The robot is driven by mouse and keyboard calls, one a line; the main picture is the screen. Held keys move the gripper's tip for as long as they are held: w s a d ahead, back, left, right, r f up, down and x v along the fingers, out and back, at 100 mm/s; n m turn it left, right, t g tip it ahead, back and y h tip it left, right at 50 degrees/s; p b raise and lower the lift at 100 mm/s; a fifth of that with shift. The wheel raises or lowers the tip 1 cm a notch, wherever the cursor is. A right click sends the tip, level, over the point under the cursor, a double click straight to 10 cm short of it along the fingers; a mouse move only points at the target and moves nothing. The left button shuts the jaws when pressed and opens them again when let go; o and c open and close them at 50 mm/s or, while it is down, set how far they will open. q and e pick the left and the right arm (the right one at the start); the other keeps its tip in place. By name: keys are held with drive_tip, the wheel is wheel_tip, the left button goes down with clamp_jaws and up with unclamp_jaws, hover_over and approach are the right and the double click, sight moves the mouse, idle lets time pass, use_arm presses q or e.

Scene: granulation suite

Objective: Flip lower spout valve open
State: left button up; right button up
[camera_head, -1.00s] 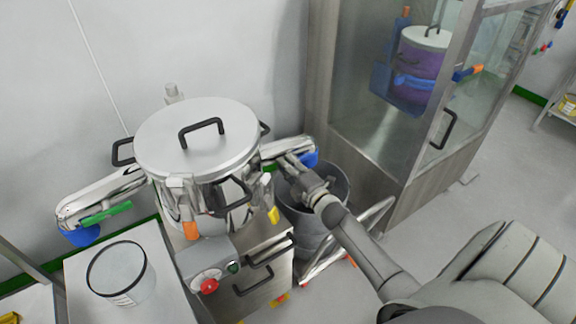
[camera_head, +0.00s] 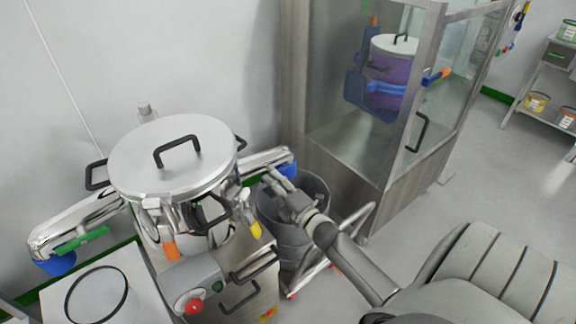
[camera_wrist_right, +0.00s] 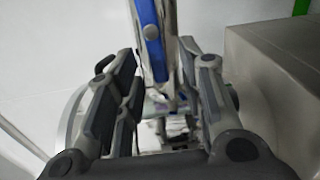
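A steel granulator with a round lid (camera_head: 172,158) stands at left. Its right spout (camera_head: 262,162) has a blue end (camera_head: 290,164) and a green lever (camera_head: 250,181), partly hidden by my gripper. Its left spout (camera_head: 85,215) has a blue end and a green lever (camera_head: 82,240). I cannot tell which is the lower one. My right gripper (camera_head: 278,182) is at the right spout, just below its blue end. In the right wrist view, its fingers (camera_wrist_right: 162,75) are apart, with the steel and blue spout seen between them; contact is unclear. My left gripper is not in view.
A grey bin (camera_head: 285,238) on a wheeled frame (camera_head: 330,262) stands under the right spout. A glass-walled steel cabinet (camera_head: 345,180) is close on the right. A control box with a red button (camera_head: 194,306) sits below the granulator. Floor at far right is clear.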

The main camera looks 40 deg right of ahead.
drive_tip(key=s, duration=0.8)
drive_tip(key=shift+s+a, duration=0.15)
drive_tip(key=shift+s, duration=0.05)
